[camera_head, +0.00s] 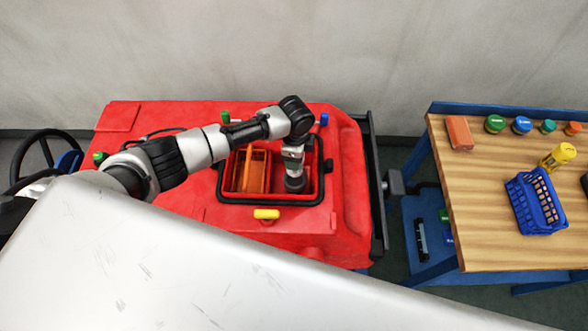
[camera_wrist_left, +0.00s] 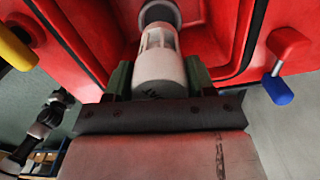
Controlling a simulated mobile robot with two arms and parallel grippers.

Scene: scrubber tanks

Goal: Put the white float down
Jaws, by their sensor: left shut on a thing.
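The white float (camera_wrist_left: 158,62) is a pale cylinder with window-like slots, seen in the left wrist view between the two green fingers of my left gripper (camera_wrist_left: 158,76). The fingers are shut on it from both sides. In the head view my left gripper (camera_head: 293,160) points down into the right part of the red tank's opening (camera_head: 278,201). A dark grey round piece (camera_head: 295,184) shows just below it and also at the float's far end in the wrist view (camera_wrist_left: 160,12). I cannot tell whether the float rests on it. My right gripper is not in view.
An orange slotted basket (camera_head: 253,171) stands in the opening, left of my gripper. A black rim surrounds the opening, with a yellow handle (camera_head: 266,213) in front. At right, a wooden-topped table (camera_head: 490,215) holds a blue basket (camera_head: 536,203), a yellow bottle (camera_head: 558,157) and several lids.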

